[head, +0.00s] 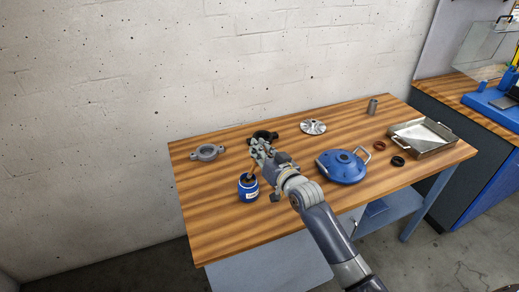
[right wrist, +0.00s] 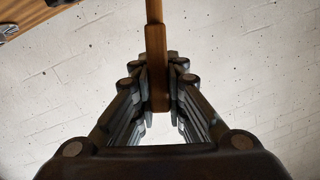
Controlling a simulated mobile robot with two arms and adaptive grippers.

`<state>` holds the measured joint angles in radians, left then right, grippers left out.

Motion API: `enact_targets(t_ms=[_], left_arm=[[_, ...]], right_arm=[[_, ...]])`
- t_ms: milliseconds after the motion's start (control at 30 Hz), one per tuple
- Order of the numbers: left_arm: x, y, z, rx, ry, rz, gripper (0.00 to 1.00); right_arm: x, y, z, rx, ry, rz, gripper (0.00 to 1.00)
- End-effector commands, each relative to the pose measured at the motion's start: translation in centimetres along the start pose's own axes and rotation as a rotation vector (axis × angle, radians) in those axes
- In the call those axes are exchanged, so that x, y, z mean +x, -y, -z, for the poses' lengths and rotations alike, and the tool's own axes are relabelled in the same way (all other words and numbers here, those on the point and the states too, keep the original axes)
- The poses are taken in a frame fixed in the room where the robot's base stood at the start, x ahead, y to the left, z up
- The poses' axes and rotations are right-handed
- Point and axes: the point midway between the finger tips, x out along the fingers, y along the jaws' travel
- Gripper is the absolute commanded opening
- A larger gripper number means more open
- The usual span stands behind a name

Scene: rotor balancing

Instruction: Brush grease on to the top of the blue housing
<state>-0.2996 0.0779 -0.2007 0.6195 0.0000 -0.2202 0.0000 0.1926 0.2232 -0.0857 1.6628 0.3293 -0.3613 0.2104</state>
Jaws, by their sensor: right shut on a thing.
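The blue housing (head: 342,172), a round domed part with two metal handles and a dark central hole, lies on the wooden table right of my right gripper. A blue jar (head: 248,190) with a white label stands open to the left of the housing. My right gripper (head: 258,152) is above and just behind the jar, shut on a brush's brown wooden handle. The handle (right wrist: 156,65) shows between the fingers in the right wrist view. In the head view the brush's lower end appears to reach into the jar's mouth; the bristles are hidden. My left gripper is out of view.
The table (head: 222,225) also holds a grey flanged part (head: 207,152), a black part (head: 264,134) partly behind my gripper, a silver finned rotor (head: 313,127), a grey cylinder (head: 372,106), a red-brown ring (head: 380,145), a black ring (head: 397,161) and a metal tray (head: 447,148). The front left is clear.

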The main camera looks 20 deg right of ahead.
Motion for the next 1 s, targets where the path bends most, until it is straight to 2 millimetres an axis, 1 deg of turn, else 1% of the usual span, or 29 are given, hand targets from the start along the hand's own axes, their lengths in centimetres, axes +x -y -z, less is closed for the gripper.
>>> enact_targets(t_ms=[1000], left_arm=[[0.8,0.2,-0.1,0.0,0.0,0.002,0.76]], right_arm=[[0.1,-0.4,-1.2,0.0,0.0,0.0,0.0]])
